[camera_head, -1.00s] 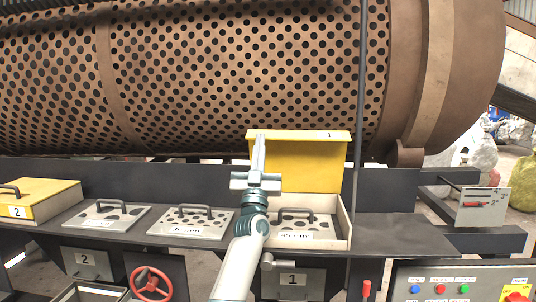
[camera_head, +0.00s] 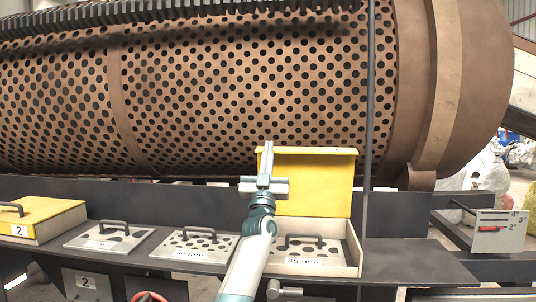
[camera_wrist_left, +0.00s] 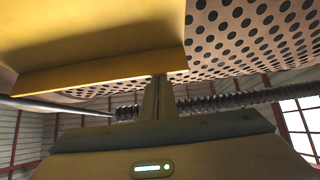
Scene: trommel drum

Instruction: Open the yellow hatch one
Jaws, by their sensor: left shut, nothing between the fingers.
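The yellow hatch one (camera_head: 318,182) stands raised, its lid upright at the back of its open box (camera_head: 354,250). Its underside lip also shows close in the left wrist view (camera_wrist_left: 100,72). My left gripper (camera_head: 268,148) is shut and empty, pointing up at the left edge of the raised lid. In the left wrist view its closed fingers (camera_wrist_left: 159,92) are just below the lid's lip; I cannot tell whether they touch. A screen plate with a black handle (camera_head: 304,247) lies inside the open box. My right gripper is not in view.
The yellow hatch two (camera_head: 55,212) is closed at the far left. Two handled screen plates (camera_head: 195,245) lie on the dark ledge (camera_head: 410,262) between the hatches. A perforated drum (camera_head: 240,90) fills the back, and a thin dark post (camera_head: 368,120) stands right of hatch one.

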